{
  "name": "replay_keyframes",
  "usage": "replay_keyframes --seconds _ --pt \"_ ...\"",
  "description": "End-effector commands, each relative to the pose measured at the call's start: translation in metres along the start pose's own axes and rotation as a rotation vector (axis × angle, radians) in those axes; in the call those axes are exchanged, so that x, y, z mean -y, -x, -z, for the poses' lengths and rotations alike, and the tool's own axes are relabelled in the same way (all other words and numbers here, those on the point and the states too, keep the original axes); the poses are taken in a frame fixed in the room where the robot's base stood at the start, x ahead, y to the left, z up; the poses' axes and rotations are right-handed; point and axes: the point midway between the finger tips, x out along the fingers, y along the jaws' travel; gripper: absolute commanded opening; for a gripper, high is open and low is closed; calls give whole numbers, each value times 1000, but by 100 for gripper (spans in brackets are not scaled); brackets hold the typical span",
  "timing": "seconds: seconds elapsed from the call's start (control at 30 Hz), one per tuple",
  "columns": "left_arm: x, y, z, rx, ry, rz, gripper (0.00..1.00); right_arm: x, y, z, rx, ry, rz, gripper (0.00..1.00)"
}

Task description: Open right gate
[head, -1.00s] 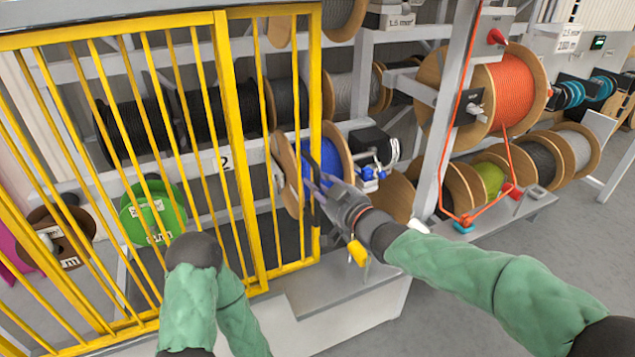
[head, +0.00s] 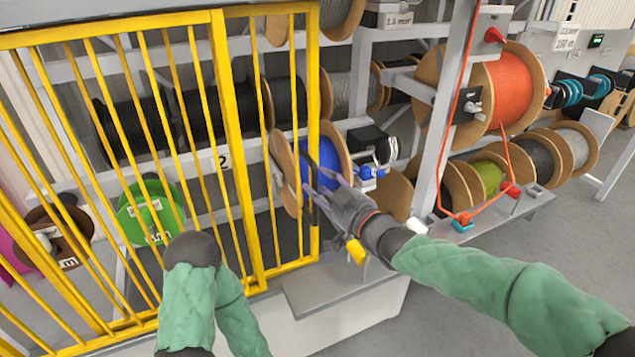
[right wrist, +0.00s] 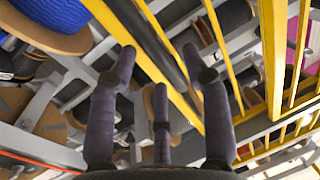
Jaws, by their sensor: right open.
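The right gate (head: 264,268) is a yellow barred panel at the centre-left in the head view. It stands shut in line with the wider yellow panel to its left. A dark upright handle (head: 310,168) is on its right-hand post. My right gripper (head: 312,188) is open at this post, with its fingers close to the handle. In the right wrist view the gate's yellow post (right wrist: 186,107) and the dark handle strip (right wrist: 146,35) run between the spread fingers of my gripper (right wrist: 160,75). I cannot tell whether they touch. My left gripper is out of view.
The wider yellow panel (head: 92,37) fills the left. Reels behind the bars include a green one (head: 135,222) and a blue one (head: 322,160). A grey ledge (head: 335,290) lies below the gate. An orange reel (head: 512,92) is at the right, with open floor (head: 560,225) in front.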

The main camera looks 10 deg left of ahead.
Motion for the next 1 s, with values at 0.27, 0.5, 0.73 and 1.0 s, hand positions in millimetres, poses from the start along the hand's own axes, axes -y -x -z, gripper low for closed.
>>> replay_keyframes --seconds 0.27,0.5,0.73,1.0 --pt "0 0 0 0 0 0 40 -1 52 0 0 -1 -3 49" --pt "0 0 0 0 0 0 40 0 87 0 -1 -1 -2 49" --pt "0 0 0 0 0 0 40 0 99 -1 1 -1 -1 49" --pt "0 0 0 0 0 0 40 0 99 -1 1 -1 0 49"
